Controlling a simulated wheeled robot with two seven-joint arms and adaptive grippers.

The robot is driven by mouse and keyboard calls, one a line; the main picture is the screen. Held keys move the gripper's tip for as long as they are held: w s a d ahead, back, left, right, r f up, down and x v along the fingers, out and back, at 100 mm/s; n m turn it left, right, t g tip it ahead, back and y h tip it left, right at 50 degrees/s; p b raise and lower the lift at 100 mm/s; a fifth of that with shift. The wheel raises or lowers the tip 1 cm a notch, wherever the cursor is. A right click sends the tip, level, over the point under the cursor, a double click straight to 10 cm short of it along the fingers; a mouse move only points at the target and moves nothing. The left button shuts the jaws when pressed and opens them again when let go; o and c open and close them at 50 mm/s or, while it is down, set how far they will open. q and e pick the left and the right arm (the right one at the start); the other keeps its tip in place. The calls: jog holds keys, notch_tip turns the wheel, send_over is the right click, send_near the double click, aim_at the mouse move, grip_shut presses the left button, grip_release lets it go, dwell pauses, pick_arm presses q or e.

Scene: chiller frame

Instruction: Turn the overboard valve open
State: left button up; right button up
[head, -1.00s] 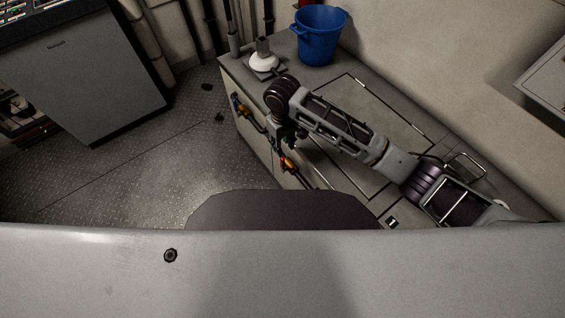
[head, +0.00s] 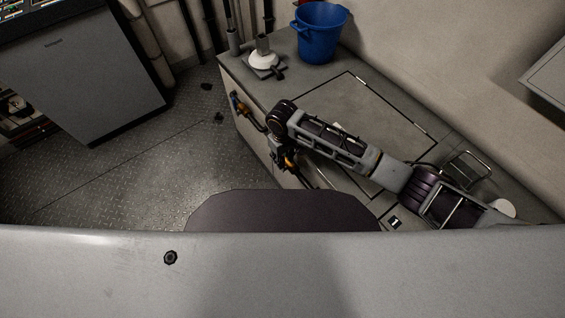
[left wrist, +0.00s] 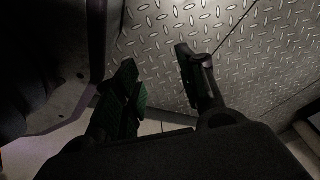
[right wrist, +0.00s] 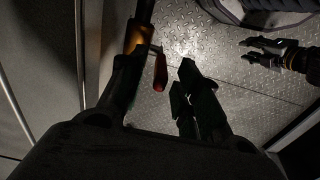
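A brass-orange valve (right wrist: 142,38) with a red handle (right wrist: 160,72) shows in the right wrist view on a pipe along the cabinet front. My right gripper (right wrist: 158,82) is open, with the red handle showing between its fingers; I cannot tell whether they touch it. In the head view my right gripper (head: 279,158) hangs at the cabinet's front edge and partly covers this valve (head: 291,161). Another orange fitting (head: 238,104) is farther along the same front. My left gripper (left wrist: 158,75) is open and empty above the floor.
The grey cabinet top (head: 300,82) carries a blue bucket (head: 319,35) and a white round fitting (head: 264,60). A metal handle (head: 468,165) stands at its right. A console (head: 85,80) stands beyond.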

aim_at(284, 164)
pick_arm(q)
jog(key=shift+w+d+r+b, duration=0.25)
jog(key=shift+w+r, duration=0.1)
jog(key=shift+r, duration=0.1)
jog(key=shift+w+d+r+b, duration=0.1)
jog(key=shift+w+d+r, duration=0.2)
jog(key=shift+r, duration=0.1)
pick_arm(e)
jog(key=shift+f, duration=1.85)
grip_shut()
